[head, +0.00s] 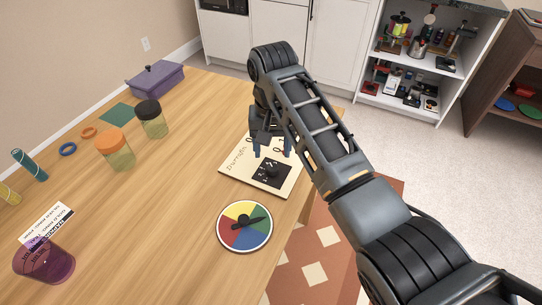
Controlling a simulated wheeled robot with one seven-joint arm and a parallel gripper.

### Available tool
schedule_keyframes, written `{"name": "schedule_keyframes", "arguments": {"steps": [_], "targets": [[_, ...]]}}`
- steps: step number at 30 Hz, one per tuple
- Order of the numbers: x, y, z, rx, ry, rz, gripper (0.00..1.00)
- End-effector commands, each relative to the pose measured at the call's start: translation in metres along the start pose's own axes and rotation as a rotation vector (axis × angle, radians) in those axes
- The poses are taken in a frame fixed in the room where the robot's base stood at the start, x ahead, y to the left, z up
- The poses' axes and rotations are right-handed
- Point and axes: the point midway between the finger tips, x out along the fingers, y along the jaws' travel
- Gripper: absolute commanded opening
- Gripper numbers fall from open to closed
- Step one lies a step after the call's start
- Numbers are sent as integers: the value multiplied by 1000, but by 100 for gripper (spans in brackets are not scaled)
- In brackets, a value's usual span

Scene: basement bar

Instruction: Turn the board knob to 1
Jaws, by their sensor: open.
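The board (234,168) is a cream panel with handwriting, lying on the wooden table near its right edge. It carries a black square dial plate (272,174) with small white marks. The knob and the number it points to are too small to make out. My gripper (271,152) is above the far part of the board, fingers pointing down, open with nothing seen between them. Whether the fingers touch anything cannot be told.
A coloured spinner disc (244,226) lies just in front of the board. Two jars, orange-lidded (115,150) and black-lidded (152,119), a purple box (156,79) and a purple cup (45,262) stand to the left. The middle of the table (170,200) is clear.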

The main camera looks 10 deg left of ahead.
Motion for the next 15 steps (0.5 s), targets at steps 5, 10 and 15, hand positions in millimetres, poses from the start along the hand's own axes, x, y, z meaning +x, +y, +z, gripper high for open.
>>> {"name": "schedule_keyframes", "arguments": {"steps": [5, 10, 15], "targets": [[30, 1, 1, 1, -3, 1, 61], [49, 0, 0, 0, 0, 0, 61], [57, 0, 0, 0, 1, -1, 61]]}}
